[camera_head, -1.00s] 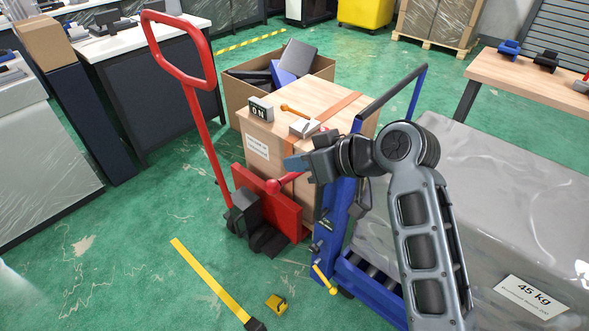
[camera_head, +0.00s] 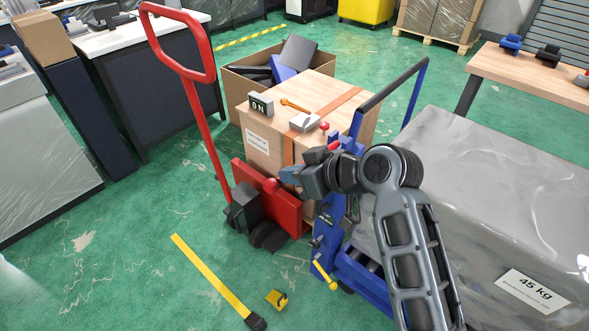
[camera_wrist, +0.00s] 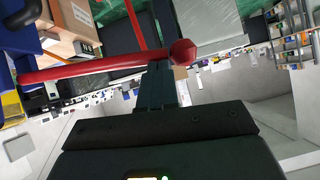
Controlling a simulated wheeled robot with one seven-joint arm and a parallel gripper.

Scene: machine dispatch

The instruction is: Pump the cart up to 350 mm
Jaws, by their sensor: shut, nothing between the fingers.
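The blue cart (camera_head: 327,237) stands at the middle of the head view, with a tall handle frame (camera_head: 421,92) and a yellow lever (camera_head: 324,275) low on its mast. A red lever with a round knob (camera_head: 270,184) reaches left from the cart; my gripper hides part of it. In the wrist view the red lever (camera_wrist: 100,66) crosses just past my fingertips, its knob (camera_wrist: 182,52) to the right. My gripper (camera_head: 288,175) is shut and empty beside the lever. It also shows in the wrist view (camera_wrist: 157,78). Whether it touches the lever, I cannot tell. No height reading is legible.
A grey wrapped load (camera_head: 480,200) marked 45 kg fills the right side. A red pallet truck (camera_head: 207,130) and a wooden crate (camera_head: 270,145) stand close behind my gripper. A yellow strip (camera_head: 208,275) and small yellow item (camera_head: 277,299) lie on the open green floor.

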